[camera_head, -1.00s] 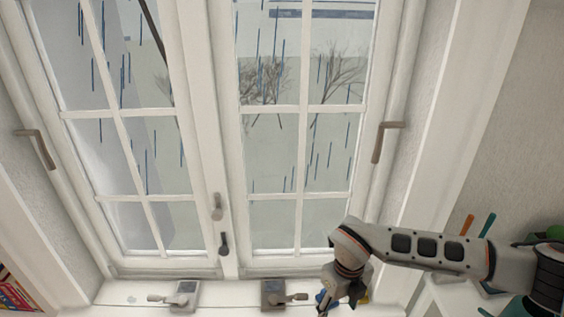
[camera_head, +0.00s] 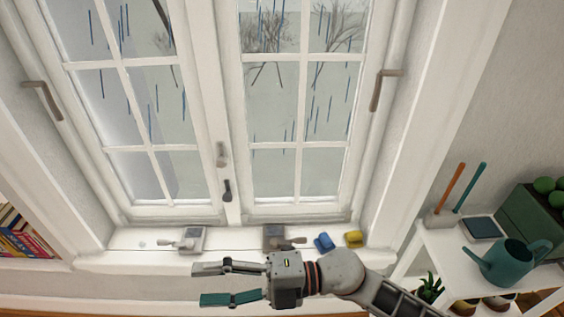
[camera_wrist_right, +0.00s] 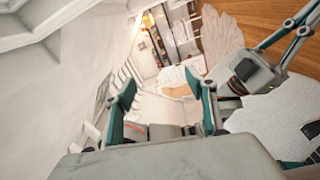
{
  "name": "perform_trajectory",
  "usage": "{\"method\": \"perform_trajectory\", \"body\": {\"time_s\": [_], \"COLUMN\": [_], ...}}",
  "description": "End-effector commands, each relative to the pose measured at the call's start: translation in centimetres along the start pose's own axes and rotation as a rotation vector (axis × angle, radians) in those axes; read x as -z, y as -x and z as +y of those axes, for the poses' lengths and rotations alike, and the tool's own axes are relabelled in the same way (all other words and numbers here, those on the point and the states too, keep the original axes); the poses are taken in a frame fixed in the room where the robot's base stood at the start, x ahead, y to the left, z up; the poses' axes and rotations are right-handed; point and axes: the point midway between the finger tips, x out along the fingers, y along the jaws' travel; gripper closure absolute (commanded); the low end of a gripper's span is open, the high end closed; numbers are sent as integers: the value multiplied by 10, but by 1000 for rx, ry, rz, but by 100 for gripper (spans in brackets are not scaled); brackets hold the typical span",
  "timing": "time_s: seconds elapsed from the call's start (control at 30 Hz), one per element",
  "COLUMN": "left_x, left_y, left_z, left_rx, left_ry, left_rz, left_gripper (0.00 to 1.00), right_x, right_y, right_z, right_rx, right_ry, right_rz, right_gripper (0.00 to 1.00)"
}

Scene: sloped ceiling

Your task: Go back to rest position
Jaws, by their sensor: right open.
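My right gripper (camera_head: 199,284) reaches in from the lower right in the head view. Its grey upper finger and teal lower finger point left, spread apart with nothing between them. It is in front of the window sill and touches nothing that I can see. In the right wrist view the two teal-padded fingers of this gripper (camera_wrist_right: 159,77) also stand apart and empty. Grey and teal linkage parts (camera_wrist_right: 260,70) at the right of that view look like my other arm; their jaw state is unclear. My left gripper does not show in the head view.
Two latch-like devices (camera_head: 190,240) (camera_head: 275,238), a blue object (camera_head: 323,242) and a yellow object (camera_head: 354,239) are on the sill. A white shelf (camera_head: 440,250) at right holds a teal watering can (camera_head: 508,262). Books (camera_head: 25,240) stand at the far left.

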Motion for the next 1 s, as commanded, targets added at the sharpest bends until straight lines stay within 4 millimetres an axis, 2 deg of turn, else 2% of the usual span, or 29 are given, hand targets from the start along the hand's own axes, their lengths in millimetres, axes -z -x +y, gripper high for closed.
{"method": "perform_trajectory", "body": {"time_s": [0.1, 0.17, 0.23, 0.33, 0.4, 0.47, 0.6, 0.7, 0.8, 0.9, 1.0], "left_x": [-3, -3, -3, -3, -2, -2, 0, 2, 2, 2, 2], "left_y": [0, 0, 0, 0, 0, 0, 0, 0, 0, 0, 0], "left_z": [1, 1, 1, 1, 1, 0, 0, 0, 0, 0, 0], "left_rx": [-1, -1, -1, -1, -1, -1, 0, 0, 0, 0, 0], "left_ry": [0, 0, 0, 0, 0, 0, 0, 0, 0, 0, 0], "left_rz": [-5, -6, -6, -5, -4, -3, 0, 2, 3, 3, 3], "left_gripper": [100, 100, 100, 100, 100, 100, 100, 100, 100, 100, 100], "right_x": [-30, -49, -72, -98, -109, -112, -99, -77, -51, -29, -16], "right_y": [20, 40, 70, 121, 159, 190, 252, 288, 313, 329, 337], "right_z": [28, 34, 29, 4, -26, -54, -127, -177, -218, -245, -260], "right_rx": [-243, -345, -450, -571, -633, -671, -719, -729, -725, -719, -714], "right_ry": [-170, -258, -370, -539, -662, -762, -983, -1128, -1247, -1334, -1382], "right_rz": [-194, -305, -441, -646, -788, -898, -1131, -1269, -1375, -1444, -1483], "right_gripper": [44, 44, 44, 44, 44, 44, 44, 44, 44, 44, 44]}}
